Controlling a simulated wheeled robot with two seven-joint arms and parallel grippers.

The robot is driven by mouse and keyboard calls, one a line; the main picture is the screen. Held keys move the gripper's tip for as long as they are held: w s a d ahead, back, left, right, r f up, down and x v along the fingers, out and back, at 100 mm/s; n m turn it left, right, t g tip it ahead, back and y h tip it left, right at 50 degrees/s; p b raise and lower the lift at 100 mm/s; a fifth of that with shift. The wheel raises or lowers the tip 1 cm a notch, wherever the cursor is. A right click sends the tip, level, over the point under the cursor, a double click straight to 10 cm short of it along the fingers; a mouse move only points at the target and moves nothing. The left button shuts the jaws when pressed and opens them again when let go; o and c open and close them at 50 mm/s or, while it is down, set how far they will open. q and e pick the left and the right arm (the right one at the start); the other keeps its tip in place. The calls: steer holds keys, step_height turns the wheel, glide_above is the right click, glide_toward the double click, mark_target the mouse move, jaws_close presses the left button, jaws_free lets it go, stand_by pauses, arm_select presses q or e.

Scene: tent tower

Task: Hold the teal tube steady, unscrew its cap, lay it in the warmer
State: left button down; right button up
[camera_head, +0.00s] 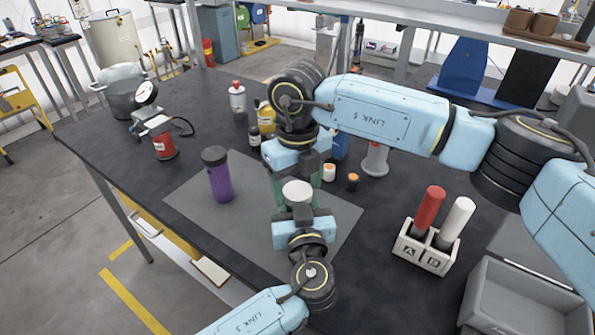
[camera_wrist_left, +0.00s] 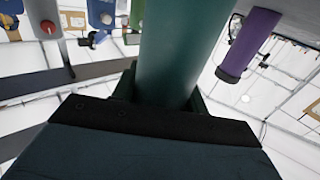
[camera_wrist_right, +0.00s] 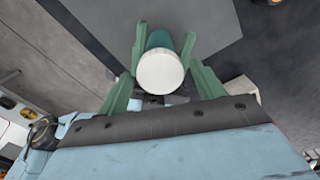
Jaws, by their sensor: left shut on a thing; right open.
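The teal tube (camera_wrist_left: 180,50) stands between the fingers of my left gripper (camera_wrist_left: 160,98), which is shut on it. The left gripper also shows in the head view (camera_head: 299,213), coming in from the bottom. A white round cap (camera_head: 298,192) tops the tube in the head view. My right gripper (camera_wrist_right: 165,72) is open, with its green fingers on both sides of the white cap (camera_wrist_right: 160,71); I cannot tell whether they touch it. In the head view the right arm hides most of the tube. An open grey box (camera_head: 485,285) at the lower right may be the warmer.
A purple bottle (camera_head: 218,180) stands left of the grippers on a grey mat (camera_head: 190,205). A white rack (camera_head: 425,252) marked A and B holds a red tube (camera_head: 430,208) and a white tube (camera_head: 457,219). Several small bottles stand behind the right gripper.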

mark_target(297, 190)
steer(key=shift+f, duration=0.1)
steer(key=c, duration=1)
steer(key=shift+n, duration=1.7)
steer(key=o, duration=1.1)
step_height(297, 190, up, 4)
steer(key=shift+r, duration=0.25)
steer(key=shift+c, duration=0.5)
step_height(297, 190, up, 3)
steer(key=m, duration=0.3)
steer(key=shift+r, duration=0.1)
steer(key=shift+f, duration=3.85)
